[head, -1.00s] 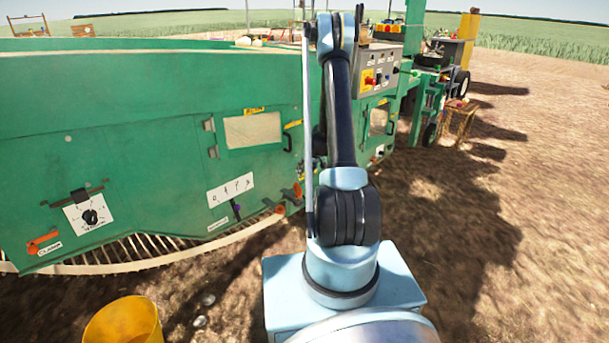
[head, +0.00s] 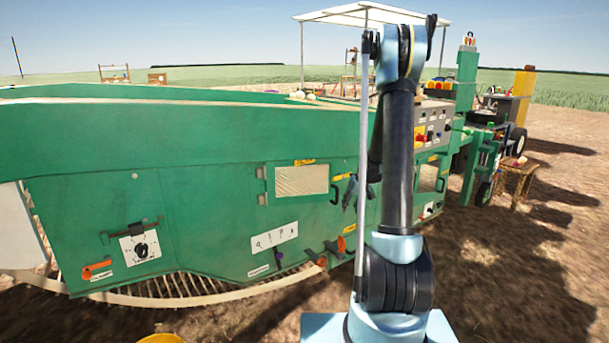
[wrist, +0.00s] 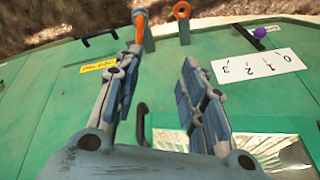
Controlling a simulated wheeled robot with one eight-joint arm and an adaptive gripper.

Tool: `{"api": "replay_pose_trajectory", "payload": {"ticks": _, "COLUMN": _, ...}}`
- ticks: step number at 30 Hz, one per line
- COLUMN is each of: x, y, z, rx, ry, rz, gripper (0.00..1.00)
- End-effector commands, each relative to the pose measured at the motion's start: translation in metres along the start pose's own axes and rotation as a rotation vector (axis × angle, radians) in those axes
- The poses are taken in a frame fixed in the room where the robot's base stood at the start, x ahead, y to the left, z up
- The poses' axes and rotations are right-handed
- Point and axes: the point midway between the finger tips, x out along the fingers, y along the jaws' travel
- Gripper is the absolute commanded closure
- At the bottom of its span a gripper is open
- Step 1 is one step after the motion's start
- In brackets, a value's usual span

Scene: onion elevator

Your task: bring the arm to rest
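My arm rises in the middle of the head view, bent at its top, with the forearm coming down behind the upright link. My gripper (wrist: 161,60) is open and empty in the wrist view, its two grey-blue fingers clearly apart. In the head view the gripper (head: 358,192) shows only partly, left of my upright link, in front of the green machine (head: 120,145). In the wrist view an orange-handled lever (wrist: 140,28) shows just beyond the left fingertip. I cannot tell whether they touch.
The machine's side carries a window (head: 301,180), a numbered plate (head: 274,237) with a purple knob (head: 279,257), and a dial (head: 141,249). A control box (head: 433,125) stands behind my arm. A yellow bucket (head: 162,339) is at the bottom edge. Bare ground is open at right.

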Motion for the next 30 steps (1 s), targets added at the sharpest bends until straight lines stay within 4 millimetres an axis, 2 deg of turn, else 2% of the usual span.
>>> {"api": "replay_pose_trajectory", "payload": {"ticks": 3, "x": -0.029, "y": -0.012, "z": 0.013, "rx": 0.007, "ry": -0.009, "rz": 0.008, "gripper": 0.62}}
{"api": "replay_pose_trajectory", "payload": {"ticks": 15, "x": -0.109, "y": -0.045, "z": 0.065, "rx": 0.030, "ry": -0.039, "rz": 0.040, "gripper": 0.62}}
{"api": "replay_pose_trajectory", "payload": {"ticks": 23, "x": -0.151, "y": -0.064, "z": 0.108, "rx": 0.045, "ry": -0.056, "rz": 0.062, "gripper": 0.62}}
{"api": "replay_pose_trajectory", "payload": {"ticks": 30, "x": -0.181, "y": -0.079, "z": 0.153, "rx": 0.059, "ry": -0.072, "rz": 0.082, "gripper": 0.62}}
